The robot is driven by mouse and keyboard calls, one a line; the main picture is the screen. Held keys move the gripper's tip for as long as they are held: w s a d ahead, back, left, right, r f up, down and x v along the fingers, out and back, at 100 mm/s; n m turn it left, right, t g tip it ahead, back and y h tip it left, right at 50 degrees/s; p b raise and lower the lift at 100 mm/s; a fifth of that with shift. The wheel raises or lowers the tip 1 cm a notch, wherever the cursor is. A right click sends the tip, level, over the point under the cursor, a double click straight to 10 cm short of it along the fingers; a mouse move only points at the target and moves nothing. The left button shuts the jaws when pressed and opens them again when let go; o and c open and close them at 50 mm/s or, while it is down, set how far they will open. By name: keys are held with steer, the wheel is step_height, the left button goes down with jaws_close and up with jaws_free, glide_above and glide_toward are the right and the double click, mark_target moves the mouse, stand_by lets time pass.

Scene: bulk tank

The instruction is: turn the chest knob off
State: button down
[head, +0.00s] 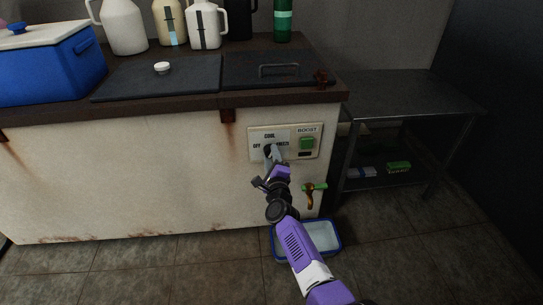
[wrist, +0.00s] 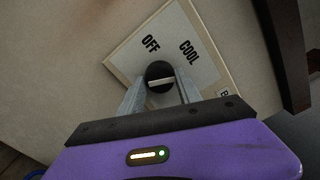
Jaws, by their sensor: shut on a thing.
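The chest knob (head: 267,148) is a round black knob on a pale control panel (head: 253,133) on the chest's front. It shows in the wrist view (wrist: 156,72) with a white bar across it. The bar lies nearly level in that picture. OFF and COOL are printed above it there; the third label is hidden. I cannot tell which label the bar marks. My gripper (head: 271,155) is at the panel, its grey fingers on either side of the knob in the wrist view (wrist: 160,84), shut on it.
A green BOOST switch (head: 307,143) sits right of the knob. A tap with a green handle (head: 314,187) sticks out below, over a blue-rimmed tray (head: 336,238) on the floor. A metal shelf table (head: 400,95) stands at right. Floor at front left is clear.

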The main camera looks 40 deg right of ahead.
steer(key=n+p, duration=0.1)
steer(key=n, duration=0.4)
steer(key=shift+n, duration=0.3)
steer(key=n+p, duration=0.2)
steer(key=n, duration=0.4)
steer(key=n+p, duration=0.1)
steer(key=n, duration=0.4)
steer(key=shift+n, duration=0.4)
steer(key=n, duration=0.5)
steer(key=shift+p, duration=0.4)
steer(key=shift+n, duration=0.4)
steer(key=c, duration=0.8)
jaws_free()
